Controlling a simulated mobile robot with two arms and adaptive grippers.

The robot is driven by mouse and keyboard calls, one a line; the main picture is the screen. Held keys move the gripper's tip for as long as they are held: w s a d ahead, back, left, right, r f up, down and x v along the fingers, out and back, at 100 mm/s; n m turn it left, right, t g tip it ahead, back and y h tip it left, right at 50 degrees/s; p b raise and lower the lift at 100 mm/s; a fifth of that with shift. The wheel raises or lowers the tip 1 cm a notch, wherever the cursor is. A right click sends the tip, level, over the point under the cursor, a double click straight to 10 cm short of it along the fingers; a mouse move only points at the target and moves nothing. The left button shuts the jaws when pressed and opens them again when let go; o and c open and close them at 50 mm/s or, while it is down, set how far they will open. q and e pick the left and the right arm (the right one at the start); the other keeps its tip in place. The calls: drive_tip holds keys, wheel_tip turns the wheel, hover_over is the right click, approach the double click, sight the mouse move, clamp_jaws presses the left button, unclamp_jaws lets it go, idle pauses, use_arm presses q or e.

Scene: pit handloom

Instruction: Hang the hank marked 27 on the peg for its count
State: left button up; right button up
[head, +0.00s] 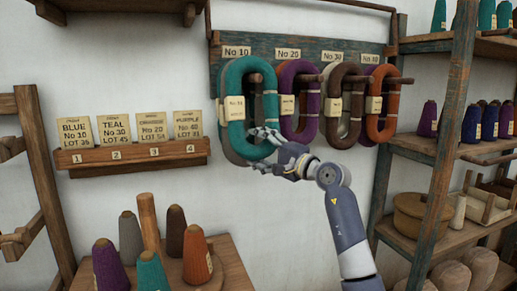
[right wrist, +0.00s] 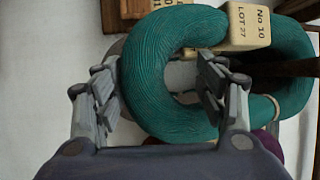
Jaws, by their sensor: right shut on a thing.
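The teal hank (head: 232,130) is at the left end of the peg board, under the first plate, No 10 (head: 237,51). Its tag reads No 10, LOT 27 in the right wrist view (right wrist: 250,24). The first peg (head: 254,78) shows inside its loop; whether the hank rests on it I cannot tell. A grey hank (head: 228,148) is partly hidden behind it. My right gripper (head: 272,140) is shut on the hank's lower end. In the right wrist view (right wrist: 160,88) its fingers straddle the teal strand (right wrist: 143,85). My left gripper is out of view.
Purple (head: 287,123), brown (head: 345,128) and orange (head: 373,125) hanks hang close to the right. A card rack (head: 130,157) is on the wall at left. Cones stand on a table (head: 233,272) below. A shelf post (head: 445,155) stands at right.

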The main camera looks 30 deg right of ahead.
drive_tip(key=shift+w+a+f, duration=0.1)
drive_tip(key=shift+w+f, duration=0.05)
drive_tip(key=shift+f, duration=0.55)
drive_tip(key=o, duration=1.1)
drive_tip(key=shift+c, duration=0.2)
drive_tip(key=shift+o, duration=1)
drive_tip(key=shift+d+r, duration=0.1)
drive_tip(key=shift+d, duration=0.1)
